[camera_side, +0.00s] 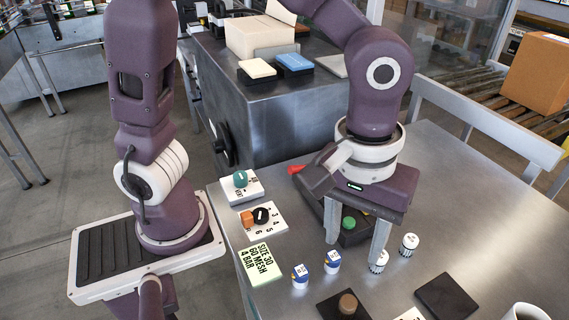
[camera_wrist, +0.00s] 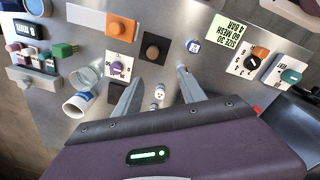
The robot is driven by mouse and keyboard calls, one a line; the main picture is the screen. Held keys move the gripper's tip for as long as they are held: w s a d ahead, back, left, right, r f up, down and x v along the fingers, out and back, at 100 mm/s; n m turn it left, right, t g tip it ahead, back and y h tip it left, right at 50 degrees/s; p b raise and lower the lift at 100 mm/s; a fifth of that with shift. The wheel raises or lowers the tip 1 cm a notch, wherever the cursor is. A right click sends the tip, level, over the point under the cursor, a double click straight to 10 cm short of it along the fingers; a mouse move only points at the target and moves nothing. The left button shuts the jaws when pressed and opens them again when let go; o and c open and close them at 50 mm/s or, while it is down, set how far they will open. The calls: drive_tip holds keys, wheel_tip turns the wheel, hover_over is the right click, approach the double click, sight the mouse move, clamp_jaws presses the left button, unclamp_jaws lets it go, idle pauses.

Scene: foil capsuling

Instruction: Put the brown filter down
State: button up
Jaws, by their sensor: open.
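The brown filter (camera_side: 347,304) is a short brown cylinder standing on a dark square pad (camera_side: 330,309) at the bottom of the side view. In the wrist view the filter (camera_wrist: 152,52) sits near the middle of the same pad (camera_wrist: 154,38), beyond my fingertips. My gripper (camera_side: 353,255) is open, its fingers pointing down over the steel table, behind the filter and apart from it. The wrist view shows the gripper (camera_wrist: 158,78) with nothing held between its spread fingers.
Small white-and-black cylinders (camera_side: 409,244) stand close to one finger. A green size card (camera_side: 261,264) and knob plates (camera_side: 264,220) lie farther left. An empty dark pad (camera_side: 447,296) and white cup (camera_side: 526,313) are to the right.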

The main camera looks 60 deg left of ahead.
drive_tip(key=s+a+r+m+t, duration=0.2)
drive_tip(key=s+a+r+m, duration=0.1)
drive_tip(key=a, duration=0.5)
drive_tip(key=s+a+r+m+t, duration=0.3)
drive_tip(key=s+a+r, duration=0.2)
drive_tip(key=a, duration=0.3)
drive_tip(key=shift+r+y, duration=0.25)
drive_tip(key=shift+y, duration=0.05)
